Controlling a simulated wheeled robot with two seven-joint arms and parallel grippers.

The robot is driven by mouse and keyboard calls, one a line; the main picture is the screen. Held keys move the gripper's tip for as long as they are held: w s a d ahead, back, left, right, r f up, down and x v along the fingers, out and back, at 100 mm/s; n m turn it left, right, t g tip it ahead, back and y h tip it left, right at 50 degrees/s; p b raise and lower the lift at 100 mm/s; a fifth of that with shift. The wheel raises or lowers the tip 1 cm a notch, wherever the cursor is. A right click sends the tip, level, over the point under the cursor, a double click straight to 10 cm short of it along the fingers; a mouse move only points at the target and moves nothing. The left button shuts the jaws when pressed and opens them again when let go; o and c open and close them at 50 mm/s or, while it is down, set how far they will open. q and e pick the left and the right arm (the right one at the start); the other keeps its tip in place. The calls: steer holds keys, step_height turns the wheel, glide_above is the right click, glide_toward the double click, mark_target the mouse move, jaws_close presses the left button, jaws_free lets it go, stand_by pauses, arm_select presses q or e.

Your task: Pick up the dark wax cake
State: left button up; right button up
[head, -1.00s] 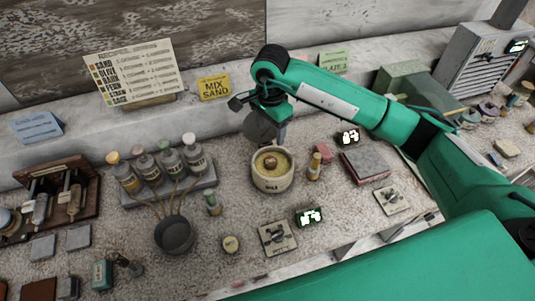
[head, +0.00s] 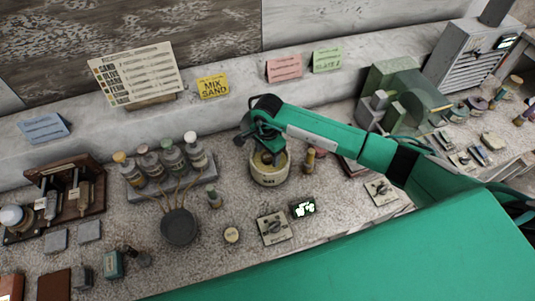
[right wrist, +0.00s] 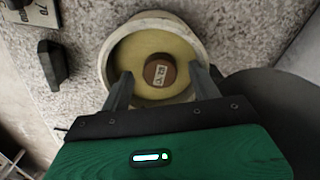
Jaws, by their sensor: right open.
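The dark wax cake (right wrist: 160,70) appears to be the small brown disc with a pale label in the right wrist view. It lies on the yellow surface inside a round pale pot (head: 269,179); the pot's rim also shows in the right wrist view (right wrist: 106,52). My right gripper (right wrist: 161,76) is open, its fingers reaching into the pot on either side of the cake. Gaps show between the cake and both fingers. In the head view my right gripper (head: 271,157) points down over the pot and hides the cake. My left gripper is not in view.
A switch plate (head: 273,228) lies in front.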

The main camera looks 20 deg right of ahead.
steer(key=shift+f, duration=0.15)
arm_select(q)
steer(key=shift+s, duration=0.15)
arm_select(e)
steer(key=c, duration=1.1)
